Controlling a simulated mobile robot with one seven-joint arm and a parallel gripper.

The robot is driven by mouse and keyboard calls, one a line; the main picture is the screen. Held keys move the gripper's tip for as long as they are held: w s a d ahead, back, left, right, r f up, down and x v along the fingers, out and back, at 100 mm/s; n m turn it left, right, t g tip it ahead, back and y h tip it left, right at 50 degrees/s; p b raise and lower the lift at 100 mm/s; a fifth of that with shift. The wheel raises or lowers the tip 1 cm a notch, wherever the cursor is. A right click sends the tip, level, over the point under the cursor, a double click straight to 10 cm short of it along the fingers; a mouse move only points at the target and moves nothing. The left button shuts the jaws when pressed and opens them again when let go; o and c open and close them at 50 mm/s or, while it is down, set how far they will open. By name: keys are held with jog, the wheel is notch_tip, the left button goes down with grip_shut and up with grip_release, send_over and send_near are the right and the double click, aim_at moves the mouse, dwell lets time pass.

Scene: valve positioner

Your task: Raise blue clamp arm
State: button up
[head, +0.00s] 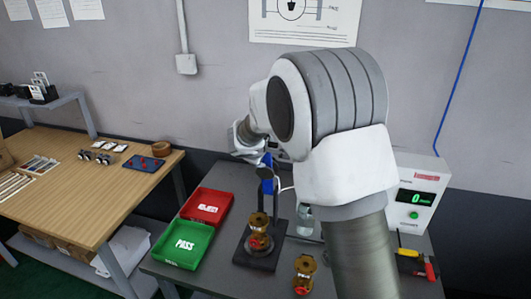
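The blue clamp arm (267,183) shows as a small blue upright piece on a dark clamp stand (262,257), which stands on the grey bench. A brass-coloured valve part (259,232) with a red piece sits on the stand's base, below the blue part. My gripper (264,160) is at the top of the stand, close to the blue part. My own white and grey arm links hide much of it. I cannot tell whether it touches the blue arm or whether its fingers are open or shut.
A red tray (207,207) and a green PASS tray (183,245) lie left of the stand. A second brass valve part (305,272) stands at front right. A white display box (418,204) and screwdrivers (416,262) are at right. A wooden table (110,185) is at left.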

jog(key=shift+d+f, duration=0.15)
jog(key=shift+f, duration=0.45)
jog(key=c, duration=0.5)
jog(key=shift+c, duration=0.3)
jog(key=r+b+v, duration=0.1)
jog(key=b+v, duration=0.1)
jog(key=v, duration=1.6)
jog(key=shift+w, duration=0.4)
jog(key=shift+r, duration=0.1)
